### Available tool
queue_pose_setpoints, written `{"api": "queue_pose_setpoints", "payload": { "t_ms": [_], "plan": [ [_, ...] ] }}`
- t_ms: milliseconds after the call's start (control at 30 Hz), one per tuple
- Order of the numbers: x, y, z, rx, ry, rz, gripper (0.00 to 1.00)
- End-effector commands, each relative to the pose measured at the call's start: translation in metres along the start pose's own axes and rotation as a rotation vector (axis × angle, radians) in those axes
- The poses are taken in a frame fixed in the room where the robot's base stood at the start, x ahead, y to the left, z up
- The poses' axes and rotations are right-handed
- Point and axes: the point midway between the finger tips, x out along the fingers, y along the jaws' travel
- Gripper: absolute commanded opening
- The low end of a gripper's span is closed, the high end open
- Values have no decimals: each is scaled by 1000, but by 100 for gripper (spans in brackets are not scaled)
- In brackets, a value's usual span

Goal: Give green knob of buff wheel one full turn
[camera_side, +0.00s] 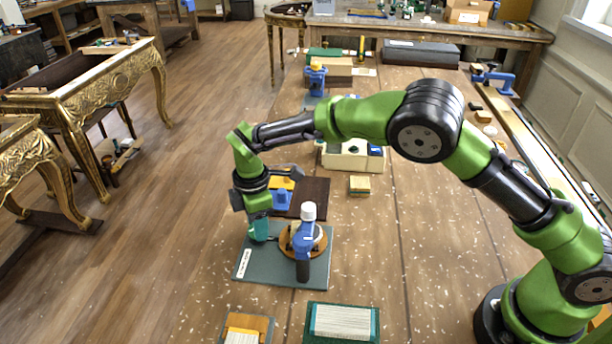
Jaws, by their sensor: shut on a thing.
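The buff wheel (318,248) is a round orange-brown disc with a pale centre on a dark grey-green base plate (254,279). A blue tool with a white cap (307,228) stands in front of it and hides much of the disc. The teal-green knob (260,232) is at the left side of the wheel, above the plate. My gripper (258,217) reaches down from above and is shut on the knob. Its fingertips are small and partly hidden, so the exact grip is hard to see.
Behind are a dark brown board (314,193), a cream box (346,158) and a small yellow block (360,185). The bench right of the plate is clear.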

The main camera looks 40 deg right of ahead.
Motion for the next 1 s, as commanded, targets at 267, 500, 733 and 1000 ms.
{"api": "queue_pose_setpoints", "payload": {
  "t_ms": [267, 500, 733, 1000],
  "plan": [
    [0, -1, 0, 259, 0, -1, 9],
    [0, -2, 0, 487, -1, -1, 9],
    [0, -3, 0, 706, -1, -1, 9],
    [0, -3, -1, 962, -1, -1, 9]
  ]
}}
